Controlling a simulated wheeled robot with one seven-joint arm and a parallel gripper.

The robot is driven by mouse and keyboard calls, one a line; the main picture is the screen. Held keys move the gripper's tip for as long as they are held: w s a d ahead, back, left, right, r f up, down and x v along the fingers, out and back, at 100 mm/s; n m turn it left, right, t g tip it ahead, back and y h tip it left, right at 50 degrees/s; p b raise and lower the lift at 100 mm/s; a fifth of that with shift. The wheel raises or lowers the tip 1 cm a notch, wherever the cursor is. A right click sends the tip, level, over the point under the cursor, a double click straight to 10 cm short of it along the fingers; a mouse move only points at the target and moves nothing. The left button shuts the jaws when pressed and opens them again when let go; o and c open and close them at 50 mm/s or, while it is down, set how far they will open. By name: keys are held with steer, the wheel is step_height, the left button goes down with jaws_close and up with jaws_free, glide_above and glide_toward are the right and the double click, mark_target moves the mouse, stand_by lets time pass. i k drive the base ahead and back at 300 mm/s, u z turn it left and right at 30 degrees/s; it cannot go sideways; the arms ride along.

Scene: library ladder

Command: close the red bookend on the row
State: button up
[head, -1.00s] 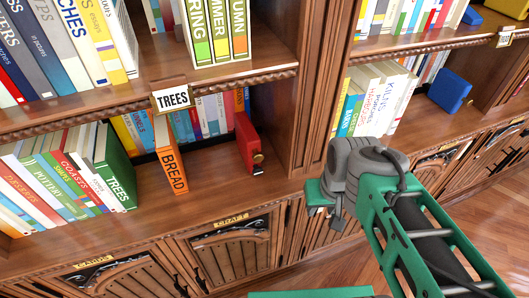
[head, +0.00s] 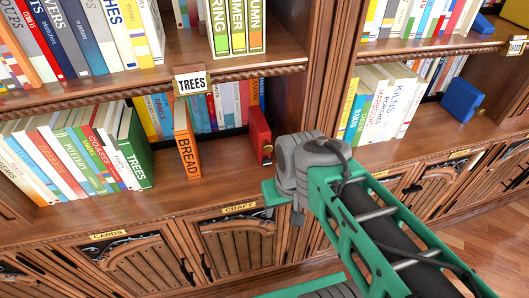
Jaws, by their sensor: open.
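The red bookend (head: 260,133) stands upright on the lower shelf, near the right upright of the left bay. The orange BREAD book (head: 187,142) stands alone to its left, with bare shelf between them. The front row of books ends at the green TREES book (head: 136,150), with a gap before the BREAD book. My gripper (head: 271,193) shows as a green part beside my grey wrist, just in front of the shelf edge and below the bookend. It is open and touches nothing that I can see; its fingertips are mostly hidden.
A back row of books (head: 215,108) stands behind the BREAD book. The wooden upright (head: 325,90) divides the bays. A blue bookend (head: 462,100) stands in the right bay. Cabinet doors (head: 240,245) lie below.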

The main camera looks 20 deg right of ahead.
mark_target(260, 132)
steer(key=u, duration=0.5)
steer(key=k, duration=1.2)
steer(key=u, duration=0.35)
steer(key=i, duration=0.7)
steer(key=u, duration=0.3)
